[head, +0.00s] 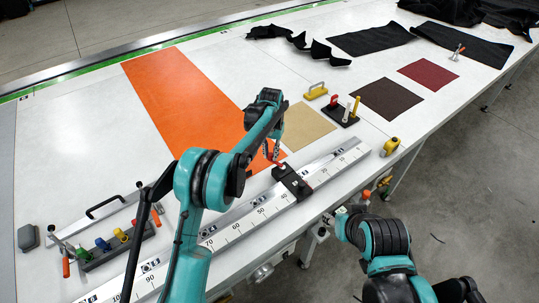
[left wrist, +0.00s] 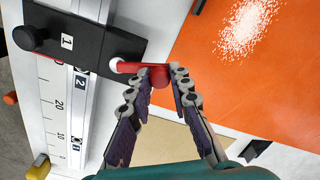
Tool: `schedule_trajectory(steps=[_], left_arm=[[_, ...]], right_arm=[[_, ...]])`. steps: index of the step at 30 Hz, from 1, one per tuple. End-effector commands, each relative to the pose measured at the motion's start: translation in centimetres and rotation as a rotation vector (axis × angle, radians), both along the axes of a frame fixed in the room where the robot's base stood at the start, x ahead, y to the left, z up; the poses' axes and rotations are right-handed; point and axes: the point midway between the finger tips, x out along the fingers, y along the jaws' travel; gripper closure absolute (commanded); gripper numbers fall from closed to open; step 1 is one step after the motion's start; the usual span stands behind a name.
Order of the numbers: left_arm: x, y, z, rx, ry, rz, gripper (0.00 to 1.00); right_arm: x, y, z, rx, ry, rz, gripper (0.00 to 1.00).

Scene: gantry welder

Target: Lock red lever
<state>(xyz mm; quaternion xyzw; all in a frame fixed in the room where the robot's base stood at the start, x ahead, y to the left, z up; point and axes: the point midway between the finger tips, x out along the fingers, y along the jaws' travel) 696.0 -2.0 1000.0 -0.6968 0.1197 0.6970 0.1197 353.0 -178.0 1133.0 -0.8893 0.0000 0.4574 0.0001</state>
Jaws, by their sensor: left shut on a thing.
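The red lever (left wrist: 134,67) shows in the left wrist view beside a black clamp block (left wrist: 88,44) marked 1. The block sits across a numbered metal rail (left wrist: 52,105). My left gripper (left wrist: 161,76) has its fingertips on both sides of the lever's red end and is shut on it. In the head view my left gripper (head: 272,151) reaches down just behind the black block (head: 292,184); the lever is partly hidden there. My right arm is at the lower right of the head view, and its fingers cannot be made out clearly.
An orange sheet (head: 185,95) and a tan sheet (head: 309,127) lie behind the rail. A black tool holder (head: 340,117) stands to the right, a yellow-topped item (head: 391,146) near the table edge. Colored clamps (head: 100,250) sit at left.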

Motion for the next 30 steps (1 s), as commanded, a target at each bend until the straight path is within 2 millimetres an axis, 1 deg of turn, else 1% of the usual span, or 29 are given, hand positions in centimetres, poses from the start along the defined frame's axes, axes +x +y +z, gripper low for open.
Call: schedule_trajectory(steps=[7,21,22,24,30], left_arm=[[0.30,-0.19,0.01,0.001,-0.001,-0.062,1.00],[0.35,-0.24,0.02,0.001,-0.001,-0.073,1.00],[0.35,-0.24,0.02,0.001,-0.001,-0.073,0.75],[0.34,-0.24,0.02,0.001,-0.001,-0.072,0.59],[0.33,-0.24,0.01,0.000,0.000,-0.072,0.59]], right_arm=[[0.00,0.00,0.00,0.000,0.000,0.000,0.54],[0.00,0.00,0.00,0.000,0.000,0.000,0.54],[0.00,0.00,0.00,0.000,0.000,0.000,0.54],[0.00,0.00,0.00,0.000,0.000,0.000,0.54],[0.00,0.00,0.00,0.000,0.000,0.000,0.54]])
